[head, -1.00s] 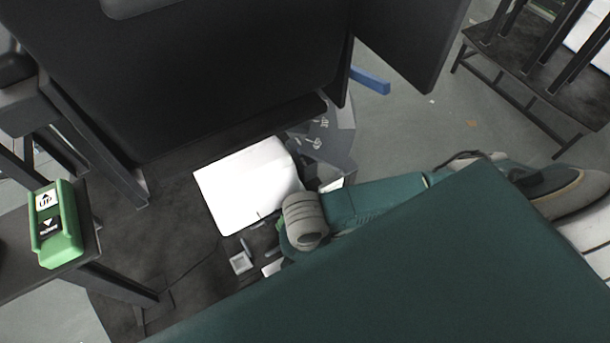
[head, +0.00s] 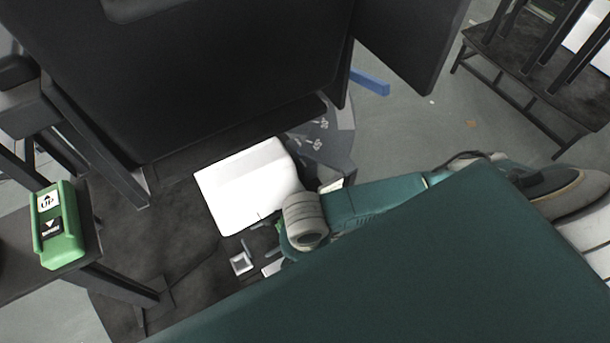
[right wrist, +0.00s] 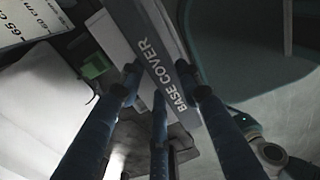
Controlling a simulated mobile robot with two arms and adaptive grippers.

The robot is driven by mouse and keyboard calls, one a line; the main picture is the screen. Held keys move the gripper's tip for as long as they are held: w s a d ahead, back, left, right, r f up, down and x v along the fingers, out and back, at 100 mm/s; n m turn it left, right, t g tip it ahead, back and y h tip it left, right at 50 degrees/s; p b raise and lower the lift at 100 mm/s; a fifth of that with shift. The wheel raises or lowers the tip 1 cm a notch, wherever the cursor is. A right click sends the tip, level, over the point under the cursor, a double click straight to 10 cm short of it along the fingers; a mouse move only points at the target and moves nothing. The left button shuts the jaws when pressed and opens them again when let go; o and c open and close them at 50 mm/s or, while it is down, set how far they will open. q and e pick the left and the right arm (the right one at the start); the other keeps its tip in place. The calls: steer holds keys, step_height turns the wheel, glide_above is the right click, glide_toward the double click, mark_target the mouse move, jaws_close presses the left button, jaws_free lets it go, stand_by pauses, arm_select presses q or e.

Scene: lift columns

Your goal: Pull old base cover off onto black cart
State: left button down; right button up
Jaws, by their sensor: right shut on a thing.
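The base cover (right wrist: 158,62), a long grey strip with white "BASE COVER" lettering, runs diagonally through the right wrist view. My right gripper (right wrist: 160,82) is shut on it, with dark fingers on both sides of the strip. In the head view my teal right arm reaches in from the right, and its wrist hides the gripper and most of the grip. I cannot pick out the cover for sure there. A black low-framed stand (head: 552,88), possibly the black cart, is at the upper right. My left gripper is not in view.
A white panel (head: 245,188) lies beside my right wrist. A green up/down control box (head: 58,225) sits on a dark ledge at left. A large black desk-like body fills the top. A blue bar (head: 370,81) and open grey floor (head: 420,125) are at right.

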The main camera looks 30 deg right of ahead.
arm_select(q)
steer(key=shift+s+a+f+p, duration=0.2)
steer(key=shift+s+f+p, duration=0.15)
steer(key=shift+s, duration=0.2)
arm_select(e)
steer(key=shift+r, duration=0.15)
stand_by(1.0)
